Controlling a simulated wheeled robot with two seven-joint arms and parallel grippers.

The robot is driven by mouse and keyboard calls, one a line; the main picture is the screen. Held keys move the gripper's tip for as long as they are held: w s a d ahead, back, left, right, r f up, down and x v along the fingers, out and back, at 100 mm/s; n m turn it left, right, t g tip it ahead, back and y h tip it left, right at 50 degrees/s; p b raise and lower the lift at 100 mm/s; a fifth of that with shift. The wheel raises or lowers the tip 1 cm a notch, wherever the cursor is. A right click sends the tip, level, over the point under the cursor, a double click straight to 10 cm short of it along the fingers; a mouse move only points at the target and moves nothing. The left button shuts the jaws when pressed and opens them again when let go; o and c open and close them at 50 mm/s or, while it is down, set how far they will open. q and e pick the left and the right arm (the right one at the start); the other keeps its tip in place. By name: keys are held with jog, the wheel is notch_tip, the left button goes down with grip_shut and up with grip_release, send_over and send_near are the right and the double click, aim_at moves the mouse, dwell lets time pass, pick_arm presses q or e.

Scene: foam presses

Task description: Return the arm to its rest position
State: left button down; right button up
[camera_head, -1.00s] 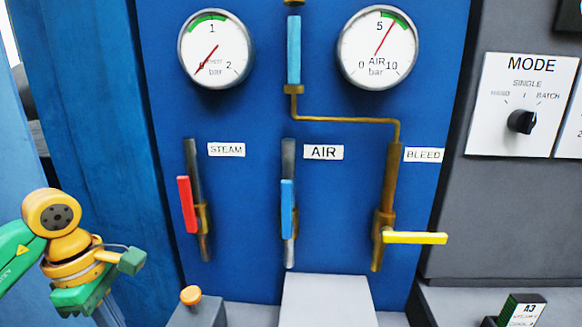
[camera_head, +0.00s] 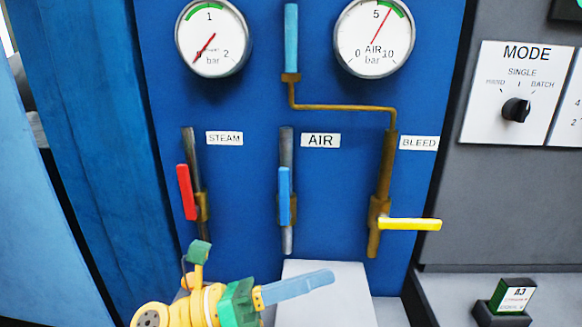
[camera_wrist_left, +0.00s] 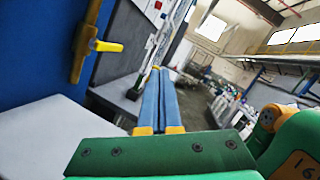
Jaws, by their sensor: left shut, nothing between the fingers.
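My left gripper (camera_head: 328,279) is low in the head view, in front of the grey block below the AIR valve. Its blue fingers lie together and point right, with nothing between them. In the left wrist view the fingers (camera_wrist_left: 160,99) also lie side by side and point away toward the room. The red STEAM handle (camera_head: 186,192) and the blue AIR handle (camera_head: 284,195) are upright. The yellow BLEED handle (camera_head: 410,224) lies horizontal and also shows in the left wrist view (camera_wrist_left: 105,46). The gripper is apart from all three handles. My right gripper is not in view.
A grey block (camera_head: 345,300) juts out below the valves, close to the gripper. Two gauges (camera_head: 212,38) are above. A grey panel with a MODE knob (camera_head: 516,110) and a small green labelled block (camera_head: 512,298) on a ledge are at right.

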pick_arm(q)
jog(key=w+a+f+n+t+y, duration=0.2)
jog(key=w+a+n+t+y, duration=0.45)
jog(key=n, duration=0.65)
jog(key=w+a+f+n+t+y, duration=0.1)
jog(key=a+n+t+y, duration=0.35)
jog(key=n+t, duration=0.65)
jog(key=s+a+f+n+g+y, duration=0.2)
jog(key=a+f+n+g+y, duration=0.15)
jog(key=f+n, duration=0.3)
jog(key=s+a+f+n+g+y, duration=0.1)
jog(key=a+f+n+g+y, duration=0.2)
jog(key=f+n+y, duration=0.4)
jog(key=s+a+f+n+g+h, duration=0.2)
jog(key=s+f+n+g, duration=0.4)
jog(key=s+f+g, duration=1)
jog(key=s+f+t, duration=0.2)
jog(key=s+f, duration=0.2)
jog(key=f, duration=0.5)
jog(key=s+f+t, duration=0.1)
jog(key=s+f, duration=0.2)
jog(key=f, duration=0.7)
jog(key=s+a+f+g, duration=0.1)
jog(key=s+a+f, duration=0.1)
jog(key=s+f, duration=0.6)
jog(key=s, duration=0.3)
jog(key=shift+s+a+f+m, duration=0.15)
jog(key=shift+s+f+m, duration=0.15)
jog(key=shift+f+m, duration=0.1)
